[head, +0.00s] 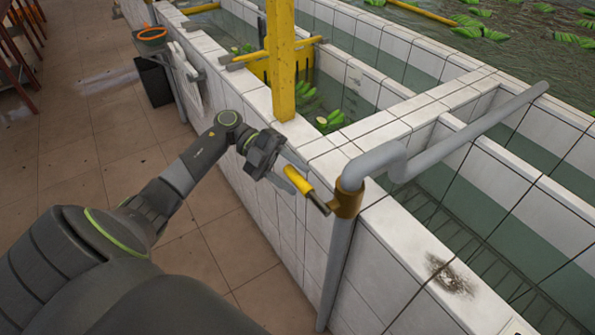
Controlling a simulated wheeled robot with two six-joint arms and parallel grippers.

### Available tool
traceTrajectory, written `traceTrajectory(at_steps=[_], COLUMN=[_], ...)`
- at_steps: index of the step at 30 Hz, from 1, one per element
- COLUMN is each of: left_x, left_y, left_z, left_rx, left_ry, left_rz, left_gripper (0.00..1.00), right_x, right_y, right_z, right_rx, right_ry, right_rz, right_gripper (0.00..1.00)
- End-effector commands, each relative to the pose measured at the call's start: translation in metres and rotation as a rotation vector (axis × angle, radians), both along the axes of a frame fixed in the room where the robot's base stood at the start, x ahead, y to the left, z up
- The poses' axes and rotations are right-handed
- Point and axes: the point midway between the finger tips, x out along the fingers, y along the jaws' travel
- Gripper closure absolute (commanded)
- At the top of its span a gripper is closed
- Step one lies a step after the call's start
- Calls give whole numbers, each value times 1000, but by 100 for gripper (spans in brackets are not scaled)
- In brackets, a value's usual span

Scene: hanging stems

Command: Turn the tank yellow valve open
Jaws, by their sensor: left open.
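The yellow valve handle (299,179) sticks out to the upper left from a brass valve body (346,198) on a grey pipe (340,255) at the tank's outer wall. My left gripper (287,170) reaches in from the left. It is open, with its fingers close to the upper end of the yellow handle. I cannot tell whether a finger touches the handle. My right gripper is not in the head view.
The white-tiled tank wall (385,250) runs along the pipe. A yellow post (281,60) stands on the wall behind my gripper. Green bunches (330,121) float in the tank. A dark bin (154,82) stands at the upper left.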

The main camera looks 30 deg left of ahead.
Motion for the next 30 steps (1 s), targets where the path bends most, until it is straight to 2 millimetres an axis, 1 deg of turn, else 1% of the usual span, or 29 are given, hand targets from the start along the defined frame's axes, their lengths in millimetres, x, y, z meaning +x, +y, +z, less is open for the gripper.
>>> traceTrajectory(at_steps=[1,6,14,17,25,30], left_x=[-1,-1,-1,-1,-1,-1], left_y=[-6,-16,-17,-17,-16,-16], left_z=[0,-3,-4,-4,-4,-4], left_rx=[-3,-1,0,0,0,1], left_ry=[1,0,0,0,0,0], left_rz=[-1,-1,0,0,0,-1], left_gripper=[54,54,54,65,100,100], right_x=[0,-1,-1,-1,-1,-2], right_y=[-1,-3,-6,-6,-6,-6], right_z=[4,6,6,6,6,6], right_rx=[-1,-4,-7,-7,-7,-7], right_ry=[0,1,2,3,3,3], right_rz=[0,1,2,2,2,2], right_gripper=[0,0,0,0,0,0])
